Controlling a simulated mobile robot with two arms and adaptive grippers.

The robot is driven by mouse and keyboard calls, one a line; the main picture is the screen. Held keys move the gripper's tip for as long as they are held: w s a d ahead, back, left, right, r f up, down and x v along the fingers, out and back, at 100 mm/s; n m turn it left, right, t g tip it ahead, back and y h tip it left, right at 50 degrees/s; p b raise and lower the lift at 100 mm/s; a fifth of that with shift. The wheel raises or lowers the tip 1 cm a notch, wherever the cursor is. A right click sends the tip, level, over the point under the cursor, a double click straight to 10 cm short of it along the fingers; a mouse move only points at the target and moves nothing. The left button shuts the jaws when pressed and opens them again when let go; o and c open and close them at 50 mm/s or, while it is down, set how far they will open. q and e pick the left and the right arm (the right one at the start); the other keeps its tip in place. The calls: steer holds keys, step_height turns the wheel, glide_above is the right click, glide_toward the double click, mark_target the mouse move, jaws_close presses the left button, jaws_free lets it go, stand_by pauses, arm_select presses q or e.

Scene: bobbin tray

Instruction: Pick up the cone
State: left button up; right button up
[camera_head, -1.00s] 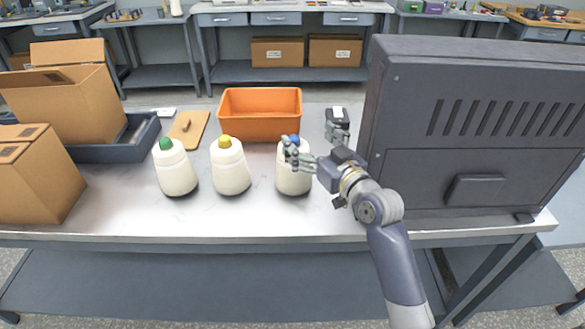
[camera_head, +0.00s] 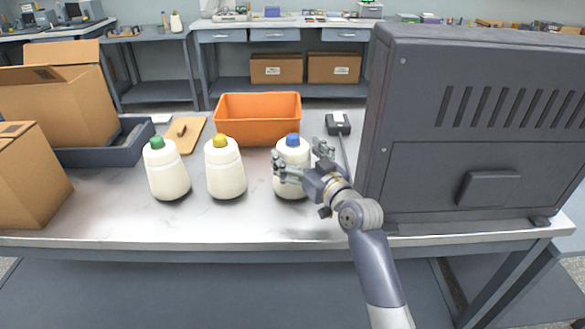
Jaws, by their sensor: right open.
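Three white thread cones stand upright in a row on the table. The left cone (camera_head: 168,172) has a green top, the middle cone (camera_head: 225,172) a yellow top, and the right cone (camera_head: 291,153) a blue top. My right gripper (camera_head: 299,168) is open at the blue-topped cone. One finger is in front of the cone's left side and the other is near its right side. The fingers partly hide the cone's middle; I cannot tell whether they touch it. My left gripper is not in view.
An orange bin (camera_head: 257,138) stands behind the cones. A dark grey machine (camera_head: 480,140) closes off the right side. Cardboard boxes (camera_head: 30,175) and a dark tray (camera_head: 110,155) fill the left. A clipboard (camera_head: 180,134) and a small black device (camera_head: 338,123) lie at the back. The front strip is clear.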

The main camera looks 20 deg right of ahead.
mark_target(285, 142)
steer(key=shift+p+x, duration=0.35)
steer(key=shift+x, duration=2.5)
steer(key=shift+s+a+r, duration=0.1)
steer(key=shift+a+r, duration=0.05)
steer(key=shift+c, duration=0.2)
steer(key=c, duration=1.8)
steer(key=shift+c, duration=0.4)
